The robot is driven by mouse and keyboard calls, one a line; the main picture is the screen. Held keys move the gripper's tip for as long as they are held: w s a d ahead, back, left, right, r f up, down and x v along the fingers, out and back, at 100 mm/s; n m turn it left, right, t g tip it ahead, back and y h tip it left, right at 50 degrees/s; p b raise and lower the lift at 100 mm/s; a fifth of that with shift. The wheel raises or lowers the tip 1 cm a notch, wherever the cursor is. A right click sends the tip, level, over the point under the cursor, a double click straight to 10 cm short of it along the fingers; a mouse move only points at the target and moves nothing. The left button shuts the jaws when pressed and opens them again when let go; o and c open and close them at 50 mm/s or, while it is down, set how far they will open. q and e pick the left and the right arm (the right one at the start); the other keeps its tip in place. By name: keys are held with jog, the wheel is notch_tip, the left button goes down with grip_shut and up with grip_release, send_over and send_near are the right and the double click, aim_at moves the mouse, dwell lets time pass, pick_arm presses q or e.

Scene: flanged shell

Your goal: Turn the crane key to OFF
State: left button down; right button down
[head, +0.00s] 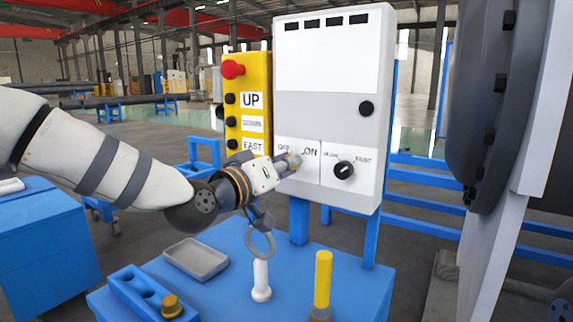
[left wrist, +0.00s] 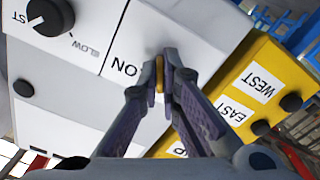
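The grey control box (head: 333,100) stands upright on blue posts. Its lower left white plate (head: 312,180) reads ON at right; the lettering at left is partly covered. My left gripper (head: 288,163) reaches this plate from the left. In the left wrist view its two fingers (left wrist: 163,75) are closed around the thin brass-coloured crane key (left wrist: 160,73), beside the ON label. My right gripper is not in view.
A black SLOW/FAST knob (head: 344,170) sits right of the key. A yellow pendant (head: 248,105) with a red button stands at left. Below, the blue table (head: 225,300) holds a grey tray (head: 196,259), a white ringed post (head: 261,280) and a yellow-handled tool (head: 322,280).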

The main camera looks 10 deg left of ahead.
pick_arm(q)
jog(key=shift+n, duration=1.6)
jog(key=c, duration=1.8)
grip_release()
jog(key=v, duration=1.2)
